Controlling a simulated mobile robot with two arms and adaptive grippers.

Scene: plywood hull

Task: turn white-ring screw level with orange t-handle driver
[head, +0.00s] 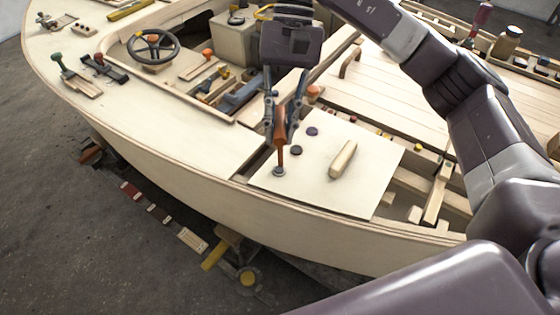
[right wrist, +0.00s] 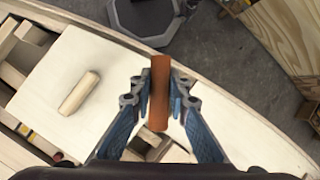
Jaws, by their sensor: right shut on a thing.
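My right gripper (head: 278,125) points down over the pale hatch panel (head: 325,185), shut on the orange t-handle driver (head: 280,133). The driver is about upright, and its shaft ends at a dark round screw (head: 279,171) with a greyish rim near the panel's front left corner. The tip seems to meet the screw head, but I cannot tell if it is seated. Ring colours are too small to tell. In the right wrist view, the orange handle (right wrist: 159,93) lies across between both blue-grey fingers and hides the screw. My left gripper is not in view.
Two more dark screws (head: 296,150) (head: 312,131) and a wooden grip bar (head: 343,159) are on the panel. An orange knob (head: 313,93) stands behind. A steering wheel (head: 153,46) and several tools lie on the deck at left. The panel's front right area is clear.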

